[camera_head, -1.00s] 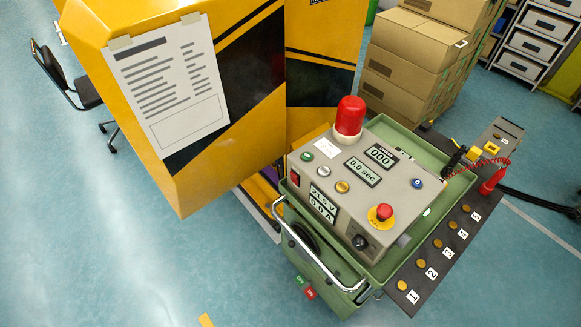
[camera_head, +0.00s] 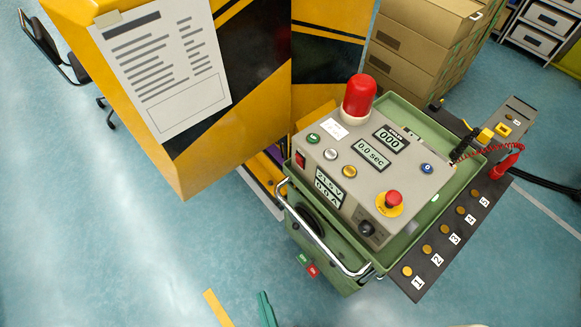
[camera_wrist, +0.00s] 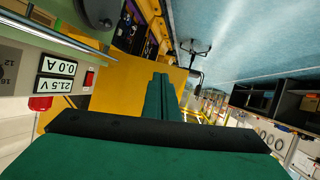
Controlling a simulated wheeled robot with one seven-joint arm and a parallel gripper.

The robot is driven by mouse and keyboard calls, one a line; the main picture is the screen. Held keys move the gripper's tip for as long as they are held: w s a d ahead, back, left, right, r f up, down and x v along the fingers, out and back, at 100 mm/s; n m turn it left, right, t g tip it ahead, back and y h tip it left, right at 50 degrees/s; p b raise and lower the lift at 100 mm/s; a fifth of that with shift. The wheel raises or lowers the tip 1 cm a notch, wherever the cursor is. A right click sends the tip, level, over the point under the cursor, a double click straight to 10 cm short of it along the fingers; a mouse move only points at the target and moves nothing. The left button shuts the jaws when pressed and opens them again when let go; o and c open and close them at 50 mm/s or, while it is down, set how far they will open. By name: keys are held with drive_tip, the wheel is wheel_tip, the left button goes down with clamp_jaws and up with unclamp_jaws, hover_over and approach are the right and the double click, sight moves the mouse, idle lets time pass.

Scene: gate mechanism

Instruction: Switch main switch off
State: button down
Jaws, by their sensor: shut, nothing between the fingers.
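The grey control box (camera_head: 370,165) sits in a green cart (camera_head: 310,235). A red rocker switch (camera_head: 300,159) is at the left end of its front panel, beside the 21.5 V and 0.0 A displays (camera_head: 328,187); which way it is set is too small to tell. In the wrist view a red switch-like part (camera_wrist: 40,103) shows at the left, below the displays (camera_wrist: 56,77). My gripper's green tip (camera_head: 265,308) shows at the bottom of the head view, apart from the cart. In the wrist view my gripper (camera_wrist: 160,82) has its green fingers together, empty, with the panel to their left.
A chrome handle (camera_head: 315,240) runs along the cart's front. A black knob (camera_head: 367,228) and red emergency button (camera_head: 393,199) are on the box. A yellow cabinet (camera_head: 262,15) stands behind left. A numbered shelf (camera_head: 440,252) juts right. The floor at lower left is mostly clear.

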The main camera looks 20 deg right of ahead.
sight(299, 161)
drive_tip(key=w+d+f+n+g+h, duration=0.1)
drive_tip(key=w+f+n+g+h, duration=0.15)
drive_tip(key=w+f, duration=0.5)
drive_tip(key=w+d+f+n+g+h, duration=0.2)
drive_tip(key=w+f+n+h, duration=0.1)
drive_tip(key=w+f, duration=0.45)
drive_tip(key=w+d+r+h, duration=0.3)
drive_tip(key=w+r+h, duration=0.35)
drive_tip(key=w, duration=0.25)
drive_tip(key=w+r+m+g+h, duration=0.1)
drive_tip(key=w+r+m+h, duration=0.1)
drive_tip(key=r, duration=0.5)
drive_tip(key=w+r+m+g+h, duration=0.1)
drive_tip(key=w+r+h, duration=0.1)
drive_tip(key=r+h, duration=0.2)
wheel_tip(299, 161, up, 3)
drive_tip(key=shift+a+f+m+h, duration=0.1)
drive_tip(key=shift+a+m+h, duration=0.05)
drive_tip(key=shift+m+h, duration=0.2)
drive_tip(key=shift+w, duration=0.1)
drive_tip(key=x, duration=1.4)
drive_tip(key=shift+f, duration=0.1)
